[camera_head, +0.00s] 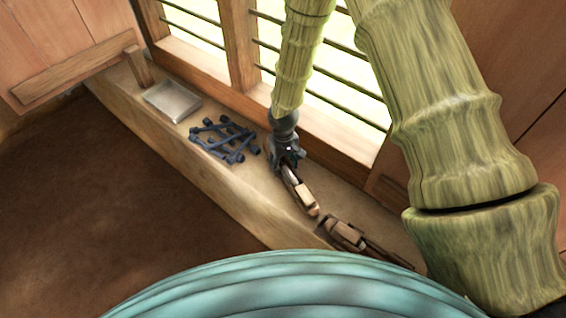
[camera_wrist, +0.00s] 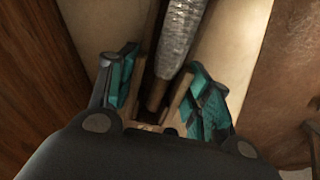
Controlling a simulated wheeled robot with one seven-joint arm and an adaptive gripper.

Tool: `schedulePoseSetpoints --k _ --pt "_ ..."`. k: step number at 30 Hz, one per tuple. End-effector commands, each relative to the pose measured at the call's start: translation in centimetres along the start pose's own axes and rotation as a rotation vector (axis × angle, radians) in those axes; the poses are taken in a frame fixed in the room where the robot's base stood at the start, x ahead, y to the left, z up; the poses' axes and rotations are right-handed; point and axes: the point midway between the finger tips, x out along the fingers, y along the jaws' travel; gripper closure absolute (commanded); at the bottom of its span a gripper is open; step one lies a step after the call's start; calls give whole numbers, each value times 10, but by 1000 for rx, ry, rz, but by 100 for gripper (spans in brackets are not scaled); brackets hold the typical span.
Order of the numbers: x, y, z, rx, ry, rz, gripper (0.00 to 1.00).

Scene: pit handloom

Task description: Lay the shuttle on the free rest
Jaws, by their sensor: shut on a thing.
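My gripper (camera_head: 287,158) is low over the ledge below the window. It is shut on a long wooden shuttle (camera_head: 300,190), which points down and right in the head view. In the wrist view, the teal fingers (camera_wrist: 163,92) stand on either side of the shuttle, and a grey, thread-wound pirn (camera_wrist: 181,40) lies along its hollow. A second brown wooden piece (camera_head: 347,236), perhaps another shuttle or a rest, lies on the ledge just beyond the held shuttle's lower tip. I cannot tell which part is the free rest, or whether the held shuttle touches the ledge.
The ledge (camera_head: 245,190) runs below a barred window (camera_head: 335,85). A pile of dark blue knobbed rods (camera_head: 223,138) lies left of my gripper. A shallow metal tray (camera_head: 172,101) sits farther left. The brown floor (camera_head: 110,210) in front is clear.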

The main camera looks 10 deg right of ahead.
Motion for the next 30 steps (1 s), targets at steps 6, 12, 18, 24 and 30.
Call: schedulePoseSetpoints --k 6,12,18,24,30 --pt "2 0 0 0 0 0 29" --pt "2 0 0 0 0 0 29" --pt "-2 0 0 0 0 0 29" --pt "-15 0 -1 2 2 -1 29" --pt "-39 0 -1 0 3 -1 29"
